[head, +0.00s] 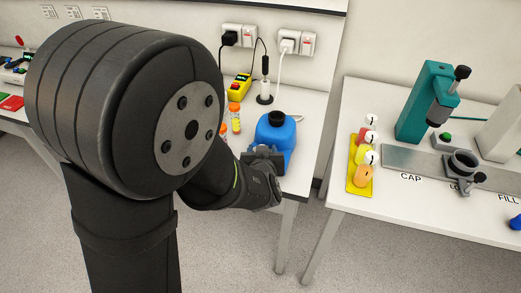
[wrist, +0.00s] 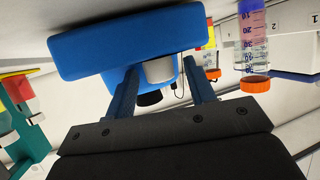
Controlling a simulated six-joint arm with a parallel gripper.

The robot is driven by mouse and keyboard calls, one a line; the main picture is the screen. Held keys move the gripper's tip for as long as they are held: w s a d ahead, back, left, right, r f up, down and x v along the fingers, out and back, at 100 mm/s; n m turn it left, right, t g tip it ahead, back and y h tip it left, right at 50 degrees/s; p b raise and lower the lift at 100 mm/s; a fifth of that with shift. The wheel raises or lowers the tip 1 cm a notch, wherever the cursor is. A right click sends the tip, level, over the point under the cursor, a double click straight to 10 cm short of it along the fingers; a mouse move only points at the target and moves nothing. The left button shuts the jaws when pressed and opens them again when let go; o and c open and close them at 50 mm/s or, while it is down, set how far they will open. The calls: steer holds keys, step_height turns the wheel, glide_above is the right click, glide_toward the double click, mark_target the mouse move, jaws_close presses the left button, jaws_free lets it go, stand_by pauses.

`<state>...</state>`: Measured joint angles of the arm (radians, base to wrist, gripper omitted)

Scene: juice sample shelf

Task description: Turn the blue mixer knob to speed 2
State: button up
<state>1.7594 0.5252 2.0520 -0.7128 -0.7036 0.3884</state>
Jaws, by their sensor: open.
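The blue mixer (head: 276,134), with a black round top, stands near the front right corner of the left bench. In the wrist view its blue body (wrist: 130,42) fills the upper middle. A pale grey cylindrical knob (wrist: 159,70) sticks out from the mixer towards me. My gripper (wrist: 164,78) is open, with one finger on each side of the knob. Small gaps seem to show beside the knob; contact cannot be told. In the head view my gripper (head: 264,158) is at the mixer's front and hides the knob. No speed mark is readable.
Orange-capped tubes (head: 235,117) stand left of the mixer; one tube (wrist: 254,40) shows close by on the right in the wrist view. A yellow device (head: 239,87) and power cables lie behind. A gap separates the right bench (head: 400,216).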

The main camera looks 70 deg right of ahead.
steer(key=c, duration=1)
steer(key=shift+o, duration=0.2)
steer(key=shift+w+m+g, duration=0.1)
steer(key=shift+m+g, duration=0.2)
steer(key=shift+g, duration=0.2)
steer(key=shift+r+m+g, duration=0.1)
steer(key=shift+m+g, duration=0.3)
steer(key=shift+g, duration=0.3)
steer(key=shift+w+m+g, duration=0.2)
steer(key=shift+m+g, duration=1.4)
steer(key=shift+m, duration=0.1)
steer(key=o, duration=1)
steer(key=shift+c, duration=0.2)
